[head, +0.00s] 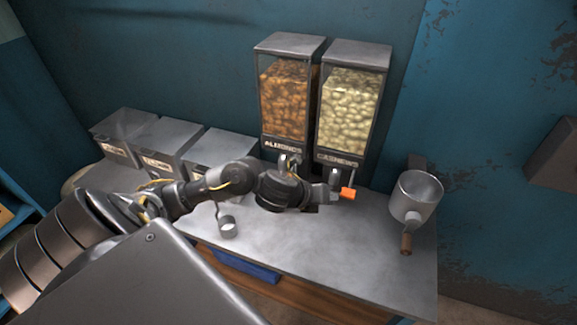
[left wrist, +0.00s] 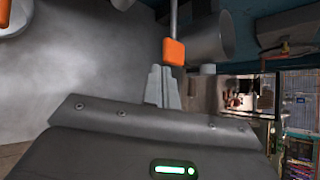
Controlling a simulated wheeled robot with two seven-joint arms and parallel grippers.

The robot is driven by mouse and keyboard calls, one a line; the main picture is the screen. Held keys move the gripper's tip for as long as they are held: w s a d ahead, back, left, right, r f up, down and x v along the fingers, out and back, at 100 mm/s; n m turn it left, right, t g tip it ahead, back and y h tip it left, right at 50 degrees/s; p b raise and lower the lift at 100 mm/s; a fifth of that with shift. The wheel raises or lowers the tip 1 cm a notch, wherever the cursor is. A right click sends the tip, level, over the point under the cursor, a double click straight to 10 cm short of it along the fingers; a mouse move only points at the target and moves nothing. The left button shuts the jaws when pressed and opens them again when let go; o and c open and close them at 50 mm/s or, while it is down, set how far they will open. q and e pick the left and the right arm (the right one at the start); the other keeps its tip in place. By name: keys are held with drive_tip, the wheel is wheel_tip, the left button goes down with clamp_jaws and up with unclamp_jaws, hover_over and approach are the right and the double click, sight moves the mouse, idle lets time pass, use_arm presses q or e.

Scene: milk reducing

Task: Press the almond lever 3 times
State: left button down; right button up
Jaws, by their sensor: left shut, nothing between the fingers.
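The almond dispenser (head: 284,98), labelled ALMONDS and full of brown nuts, stands at the back of the counter, left of the cashew dispenser (head: 352,105). An orange lever tip (head: 348,193) shows below the cashew dispenser, at the end of my left gripper (head: 332,196). In the left wrist view the orange tip (left wrist: 174,52) hangs on a metal rod just beyond my shut, empty left fingers (left wrist: 162,85). I cannot tell whether they touch. My arm covers the area below the almond spout, and no separate almond lever shows clearly. My right gripper is out of view.
Several metal bins (head: 170,138) line the back left. A small metal scoop (head: 227,228) lies near the front. The counter (head: 330,250) is bare at front right.

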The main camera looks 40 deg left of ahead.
use_arm(q)
drive_tip(key=s+a+r+m+y, duration=0.1)
drive_tip(key=a+r+m+y, duration=0.2)
drive_tip(key=a+r+m, duration=0.8)
drive_tip(key=a+m, duration=0.3)
drive_tip(key=shift+a+r+m+g+p, duration=0.2)
drive_tip(key=shift+a+m+g+p, duration=0.1)
drive_tip(key=shift+g+p, duration=0.1)
wheel_tip(320, 180, down, 8)
drive_tip(key=b, duration=0.7)
drive_tip(key=shift+f+b, duration=0.4)
drive_tip(key=shift+b, duration=0.05)
